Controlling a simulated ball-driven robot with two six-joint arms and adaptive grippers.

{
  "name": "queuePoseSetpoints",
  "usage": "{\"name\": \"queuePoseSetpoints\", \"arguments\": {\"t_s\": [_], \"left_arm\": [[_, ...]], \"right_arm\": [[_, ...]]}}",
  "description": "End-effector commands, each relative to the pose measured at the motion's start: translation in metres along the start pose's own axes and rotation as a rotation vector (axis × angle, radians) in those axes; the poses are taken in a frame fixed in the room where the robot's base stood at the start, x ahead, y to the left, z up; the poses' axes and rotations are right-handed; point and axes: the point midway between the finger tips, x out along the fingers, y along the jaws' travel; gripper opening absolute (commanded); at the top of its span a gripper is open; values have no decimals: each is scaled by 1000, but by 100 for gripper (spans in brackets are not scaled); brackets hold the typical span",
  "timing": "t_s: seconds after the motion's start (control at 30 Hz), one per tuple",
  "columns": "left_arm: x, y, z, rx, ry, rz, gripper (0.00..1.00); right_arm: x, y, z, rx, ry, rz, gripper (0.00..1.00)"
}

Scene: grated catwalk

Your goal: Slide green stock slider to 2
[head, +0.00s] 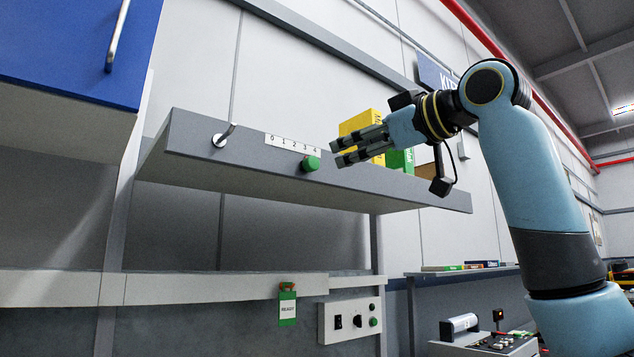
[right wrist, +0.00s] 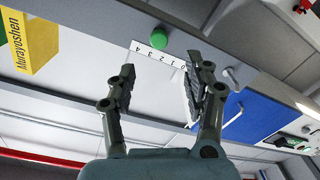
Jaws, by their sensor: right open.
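The green stock slider (head: 311,163) is a round green knob on the front face of a grey shelf (head: 240,155). In the head view it sits just under the white number strip (head: 293,143), near the 3 and 4; its exact mark is hard to tell. The right wrist view also shows the knob (right wrist: 177,42) beside the strip (right wrist: 158,55). My right gripper (head: 334,153) is open and empty, just right of the knob in the head view and apart from it. Its two fingers (right wrist: 160,68) show spread in the wrist view. My left gripper is out of view.
A metal hook (head: 224,136) sticks out of the shelf left of the strip. A yellow box (head: 362,122) and a green one (head: 400,160) stand on the shelf behind my right gripper. A blue cabinet (head: 70,45) hangs at upper left. A switch panel (head: 350,320) is below.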

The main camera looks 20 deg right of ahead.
Motion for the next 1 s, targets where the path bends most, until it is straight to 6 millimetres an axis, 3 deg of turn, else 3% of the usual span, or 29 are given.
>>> {"name": "queuePoseSetpoints", "arguments": {"t_s": [0.1,0.23,0.6,1.0], "left_arm": [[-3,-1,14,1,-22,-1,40],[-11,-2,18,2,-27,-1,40],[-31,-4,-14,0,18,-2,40],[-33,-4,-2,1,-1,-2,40]], "right_arm": [[7,2,-6,-1,11,3,52],[29,1,-7,4,9,-1,52],[95,3,-7,1,7,3,52],[107,2,-5,-2,7,4,52]]}}
